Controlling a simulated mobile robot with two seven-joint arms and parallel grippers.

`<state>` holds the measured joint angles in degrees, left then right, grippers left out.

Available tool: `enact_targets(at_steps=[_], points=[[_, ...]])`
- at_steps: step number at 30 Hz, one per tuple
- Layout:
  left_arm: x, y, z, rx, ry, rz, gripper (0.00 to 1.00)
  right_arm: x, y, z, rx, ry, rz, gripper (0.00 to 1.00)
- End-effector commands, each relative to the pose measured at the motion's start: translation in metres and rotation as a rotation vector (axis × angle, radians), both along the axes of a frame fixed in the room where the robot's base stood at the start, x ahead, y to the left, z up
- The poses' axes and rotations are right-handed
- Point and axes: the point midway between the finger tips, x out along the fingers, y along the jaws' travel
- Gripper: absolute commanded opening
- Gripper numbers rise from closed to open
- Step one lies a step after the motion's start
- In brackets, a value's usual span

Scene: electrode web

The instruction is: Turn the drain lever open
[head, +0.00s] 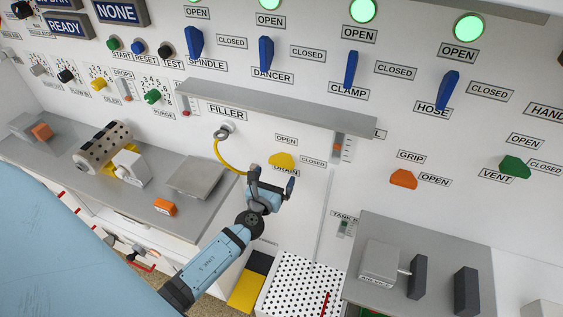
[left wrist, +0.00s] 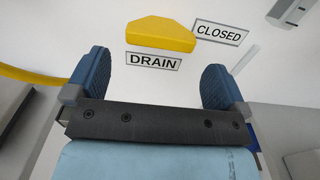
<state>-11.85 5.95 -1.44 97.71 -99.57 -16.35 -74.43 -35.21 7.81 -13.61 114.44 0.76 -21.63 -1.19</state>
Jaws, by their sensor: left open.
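The drain lever is a yellow handle (head: 282,160) on the white wall panel, below an OPEN label and left of a CLOSED label. It also shows in the left wrist view (left wrist: 160,35), just beyond my fingertips, with its long side roughly level and the DRAIN label under it. My left gripper (head: 271,184) is just below the lever, its two blue fingers spread apart and empty. In the left wrist view the lever lies between the lines of the fingers (left wrist: 152,80), apart from both. My right gripper is not in view.
A grey shelf (head: 275,107) juts from the panel above the lever. A yellow hose (head: 219,152) hangs from the FILLER port to the left. An orange GRIP handle (head: 403,178) and a grey table (head: 440,245) are at right. A white perforated box (head: 300,284) stands below.

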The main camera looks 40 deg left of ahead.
Motion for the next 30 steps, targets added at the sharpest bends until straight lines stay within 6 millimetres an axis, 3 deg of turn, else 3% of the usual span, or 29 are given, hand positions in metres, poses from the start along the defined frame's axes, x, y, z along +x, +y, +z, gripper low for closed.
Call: enact_targets(at_steps=[3, 9, 22, 27, 30], points=[[0.025, 0.005, 0.001, -0.001, -0.001, 0.000, 1.00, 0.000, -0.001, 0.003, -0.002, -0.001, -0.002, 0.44], [0.051, 0.012, 0.000, -0.001, -0.001, 0.000, 1.00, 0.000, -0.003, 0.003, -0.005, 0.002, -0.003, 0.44], [0.061, 0.015, 0.000, -0.002, 0.001, 0.000, 1.00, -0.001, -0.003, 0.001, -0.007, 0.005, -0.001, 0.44], [0.061, 0.015, 0.000, -0.002, 0.001, 0.000, 0.63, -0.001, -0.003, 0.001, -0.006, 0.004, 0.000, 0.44], [0.061, 0.015, 0.000, -0.003, 0.000, 0.000, 0.61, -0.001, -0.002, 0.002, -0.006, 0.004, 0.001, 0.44]])
